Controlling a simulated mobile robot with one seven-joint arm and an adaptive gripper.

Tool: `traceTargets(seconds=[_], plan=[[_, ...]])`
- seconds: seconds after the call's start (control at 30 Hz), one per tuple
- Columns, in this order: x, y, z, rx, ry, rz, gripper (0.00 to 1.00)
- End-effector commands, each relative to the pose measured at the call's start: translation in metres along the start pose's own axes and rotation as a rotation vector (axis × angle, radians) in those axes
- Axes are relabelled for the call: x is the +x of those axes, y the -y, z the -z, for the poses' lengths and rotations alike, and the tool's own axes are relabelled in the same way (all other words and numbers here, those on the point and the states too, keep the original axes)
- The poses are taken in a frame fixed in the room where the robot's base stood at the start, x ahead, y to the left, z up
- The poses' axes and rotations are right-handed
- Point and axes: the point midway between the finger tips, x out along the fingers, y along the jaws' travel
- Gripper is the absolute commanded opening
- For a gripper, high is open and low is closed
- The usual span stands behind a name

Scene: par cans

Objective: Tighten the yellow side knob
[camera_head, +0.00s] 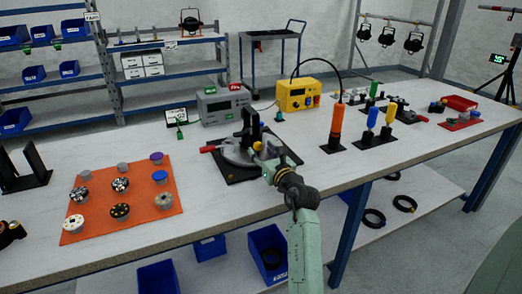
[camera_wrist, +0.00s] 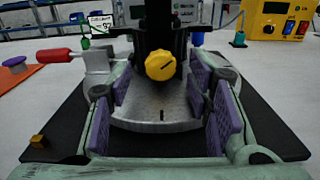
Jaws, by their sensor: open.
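The yellow side knob (camera_wrist: 160,65) sits on the front of a black upright fixture in the wrist view, with a dark line across its face. It shows small in the head view (camera_head: 258,145). The fixture stands on a round grey metal base (camera_wrist: 155,112) on a black plate (camera_wrist: 60,125). My gripper (camera_wrist: 170,100) is open, its purple-padded fingers left and right of the knob's line and nearer the camera. The knob is apart from both pads. In the head view my gripper (camera_head: 270,168) is at the front of the fixture, its fingers partly hidden by my wrist.
A red-handled clamp (camera_wrist: 55,55) is left of the fixture. A small brass block (camera_wrist: 39,141) lies on the plate. A yellow power unit (camera_head: 298,95) and grey unit (camera_head: 223,105) stand behind. Upright screwdrivers (camera_head: 336,125) are right; an orange mat (camera_head: 122,198) with several round parts is left.

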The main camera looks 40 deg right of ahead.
Motion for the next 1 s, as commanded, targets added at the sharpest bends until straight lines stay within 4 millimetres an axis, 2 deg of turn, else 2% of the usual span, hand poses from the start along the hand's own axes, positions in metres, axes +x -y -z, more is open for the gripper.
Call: traceTargets(seconds=[0.3, 0.5, 0.63, 1.0], plan=[[-0.068, 0.001, 0.001, 0.003, 0.002, 0.004, 0.46], [-0.097, 0.001, 0.0, 0.002, 0.002, 0.003, 0.46], [-0.104, 0.001, 0.0, 0.001, 0.0, 0.003, 0.46], [-0.106, 0.0, 0.0, -0.003, 0.002, 0.001, 0.46]])
